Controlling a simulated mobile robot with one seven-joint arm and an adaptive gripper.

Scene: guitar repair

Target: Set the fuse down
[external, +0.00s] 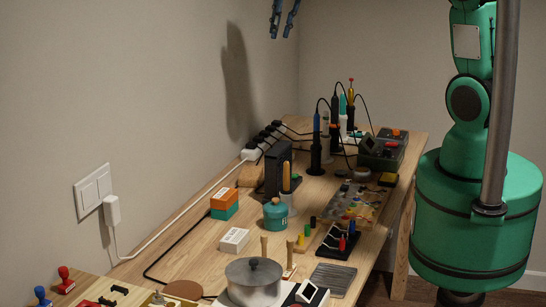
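My gripper (280,34) shows at the top edge of the external view, high above the workbench and in front of the wall. Its two dark blue fingers point down and stand apart, with bare wall visible between the tips. I see nothing held between them. I cannot make out the fuse anywhere; it may be too small or hidden among the bench items. The wooden workbench (190,255) lies below my gripper, well apart from it.
The bench is crowded: a pot (253,283), a teal canister (275,214), orange and green boxes (225,200), a white box (234,240), a colourful mat (352,203) and a power strip (252,153). Upright tools with cables (316,145) stand at the back. Some bare wood lies at the left.

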